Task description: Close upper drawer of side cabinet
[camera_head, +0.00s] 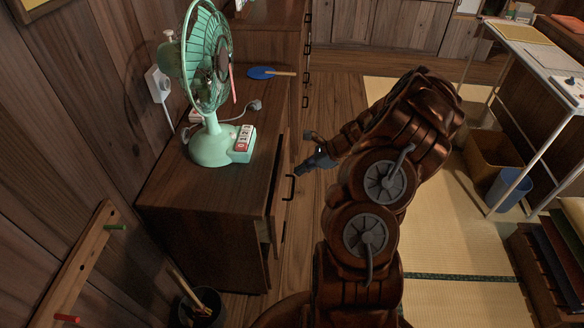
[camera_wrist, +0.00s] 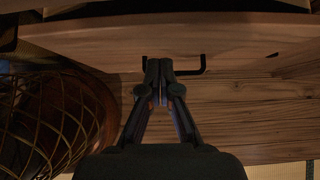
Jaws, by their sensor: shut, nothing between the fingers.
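The side cabinet (camera_head: 180,225) stands against the left wall in the head view, with a green fan on top. Its upper drawer (camera_head: 280,178) stands out from the body, with a dark handle (camera_head: 289,188) on its front. In the wrist view the wooden drawer front (camera_wrist: 235,52) spans the picture, with the dark handle (camera_wrist: 195,72) in the middle. My gripper (camera_head: 300,171) is at the drawer front beside the handle. In the wrist view its fingers (camera_wrist: 158,66) are shut together, in front of the handle and partly hiding it. I cannot tell whether they touch it.
The green fan (camera_head: 212,145) and a blue paddle (camera_head: 262,72) are on the cabinet top. A dark bin (camera_head: 200,308) stands by its front left. A desk (camera_head: 535,55) stands at the right. A round wire-ribbed thing (camera_wrist: 55,125) is close at left in the wrist view.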

